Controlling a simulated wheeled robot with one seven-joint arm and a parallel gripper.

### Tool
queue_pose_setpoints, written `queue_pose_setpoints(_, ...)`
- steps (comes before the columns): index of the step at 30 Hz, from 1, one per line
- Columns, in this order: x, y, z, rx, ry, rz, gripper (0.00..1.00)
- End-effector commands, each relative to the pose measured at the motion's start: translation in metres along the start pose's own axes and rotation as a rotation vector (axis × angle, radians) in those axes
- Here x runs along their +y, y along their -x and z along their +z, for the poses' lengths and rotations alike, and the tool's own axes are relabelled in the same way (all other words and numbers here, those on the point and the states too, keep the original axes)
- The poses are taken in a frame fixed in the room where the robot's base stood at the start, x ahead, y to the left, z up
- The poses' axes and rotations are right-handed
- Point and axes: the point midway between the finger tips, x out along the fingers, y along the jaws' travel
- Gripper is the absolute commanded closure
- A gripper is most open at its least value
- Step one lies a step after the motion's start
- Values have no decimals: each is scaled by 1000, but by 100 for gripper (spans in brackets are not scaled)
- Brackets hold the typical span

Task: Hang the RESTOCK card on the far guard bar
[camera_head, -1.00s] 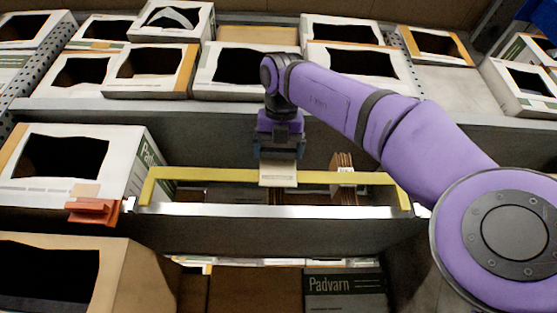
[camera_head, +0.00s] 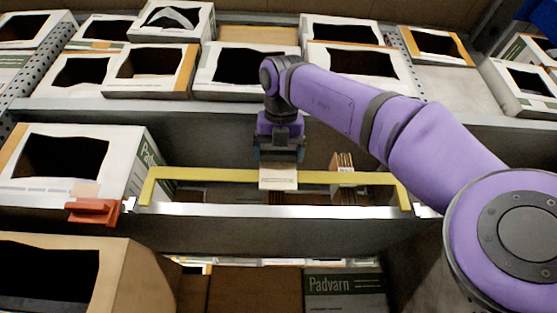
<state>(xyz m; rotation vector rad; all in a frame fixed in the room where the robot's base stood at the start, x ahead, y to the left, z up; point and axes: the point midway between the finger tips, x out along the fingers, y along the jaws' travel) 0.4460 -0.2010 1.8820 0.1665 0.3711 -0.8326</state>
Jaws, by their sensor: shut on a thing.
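The RESTOCK card (camera_head: 278,178) is a small pale card with a line of print too small to read. It shows in front of the yellow guard bar (camera_head: 215,174), near the bar's middle. The bar spans the shelf bay just above a light shelf edge. My gripper (camera_head: 279,158) is shut on the card's top edge, just above and behind the bar in the picture. I cannot tell whether the card touches the bar or is hooked over it. The card's rear side is hidden.
An orange clip-like holder (camera_head: 94,210) sits on the shelf edge at the left. A white open box (camera_head: 130,160) stands left of the bar. Boxes line the upper shelf.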

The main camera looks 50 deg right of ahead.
Motion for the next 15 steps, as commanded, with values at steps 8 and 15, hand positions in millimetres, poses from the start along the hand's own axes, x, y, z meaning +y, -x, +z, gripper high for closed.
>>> queue_pose_setpoints(8, 0, -2, -6, -1, -1, 1, 33)
queue_pose_setpoints(15, 0, -5, -12, -1, 0, 1, 33)
